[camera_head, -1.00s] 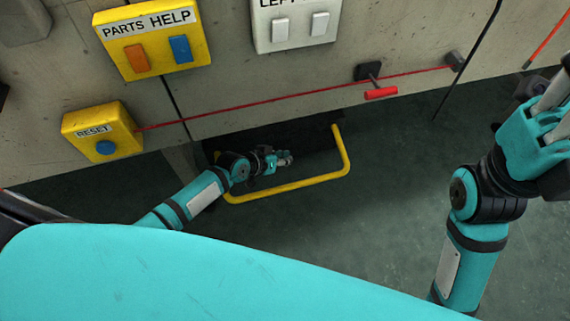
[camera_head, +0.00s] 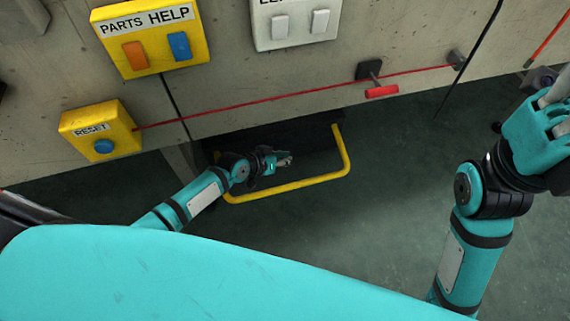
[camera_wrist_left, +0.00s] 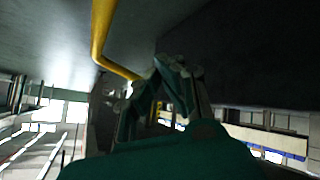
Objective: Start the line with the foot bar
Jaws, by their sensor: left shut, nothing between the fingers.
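The yellow foot bar (camera_head: 300,184) is a bent tube low at the base of the wall, in the middle of the head view. It also shows at the upper left of the left wrist view (camera_wrist_left: 101,30). My left gripper (camera_head: 287,160) is shut and empty. In the head view it lies inside the outline of the bar's loop, over the dark recess; I cannot tell whether it touches the bar. In the wrist view the closed fingers (camera_wrist_left: 172,68) are just right of the bar's bend. My right arm is at the right edge; its fingertips are not clearly visible.
A yellow reset box (camera_head: 101,131) with a blue button is on the wall at left. A yellow parts help box (camera_head: 152,38) and a white two-button box (camera_head: 296,22) are above. A red pull cord (camera_head: 250,103) with a red handle (camera_head: 381,92) crosses the wall. Floor to the right is clear.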

